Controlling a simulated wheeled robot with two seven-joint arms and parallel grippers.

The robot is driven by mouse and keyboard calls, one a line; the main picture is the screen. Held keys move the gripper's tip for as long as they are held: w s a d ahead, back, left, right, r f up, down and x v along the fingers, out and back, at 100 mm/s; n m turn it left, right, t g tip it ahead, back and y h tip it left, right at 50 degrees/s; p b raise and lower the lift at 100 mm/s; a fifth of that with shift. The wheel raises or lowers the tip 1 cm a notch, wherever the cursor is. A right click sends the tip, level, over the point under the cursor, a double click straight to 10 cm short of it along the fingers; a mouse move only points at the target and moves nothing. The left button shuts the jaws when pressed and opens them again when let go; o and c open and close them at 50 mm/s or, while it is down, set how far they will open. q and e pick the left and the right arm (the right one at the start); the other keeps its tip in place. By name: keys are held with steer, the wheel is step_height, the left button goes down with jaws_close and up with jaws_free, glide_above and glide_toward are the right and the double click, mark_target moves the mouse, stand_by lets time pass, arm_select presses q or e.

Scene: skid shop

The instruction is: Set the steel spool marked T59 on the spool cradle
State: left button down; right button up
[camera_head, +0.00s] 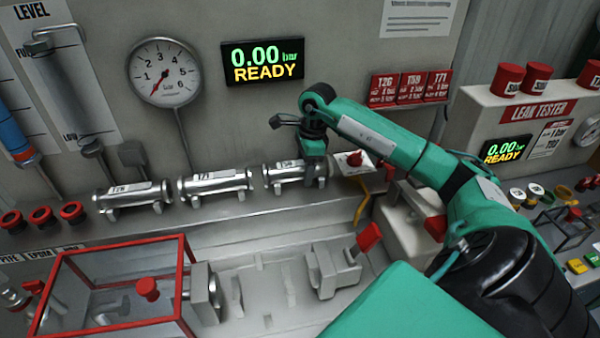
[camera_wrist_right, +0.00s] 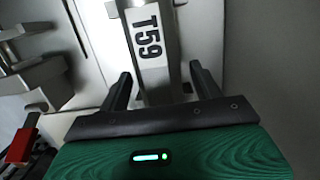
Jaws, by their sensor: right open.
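The steel spool marked T59 (camera_head: 282,176) lies on rests on the back ledge, at the right end of a row of spools. My right gripper (camera_head: 316,182) is at its right end. In the right wrist view the T59 label on the spool (camera_wrist_right: 149,50) faces the camera. The open fingers of the right gripper (camera_wrist_right: 160,78) stand on either side of the spool, with gaps visible. A grey fixture with a red handle (camera_head: 332,272) stands on the bench below; I cannot tell whether it is part of the spool cradle. My left gripper is out of view.
Spools T26 (camera_head: 131,197) and T71 (camera_head: 214,184) lie left of T59. A red-framed clear box (camera_head: 118,245) stands at the front left. A yellow lever (camera_head: 362,205) is close right of the gripper. The leak tester (camera_head: 537,112) stands far right.

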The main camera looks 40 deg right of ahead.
steer(key=c, duration=0.8)
steer(key=shift+r, duration=0.1)
steer(key=shift+r+p, duration=0.35)
steer(key=shift+r, duration=0.3)
steer(key=shift+r+p, duration=2.05)
steer(key=shift+r, duration=1.65)
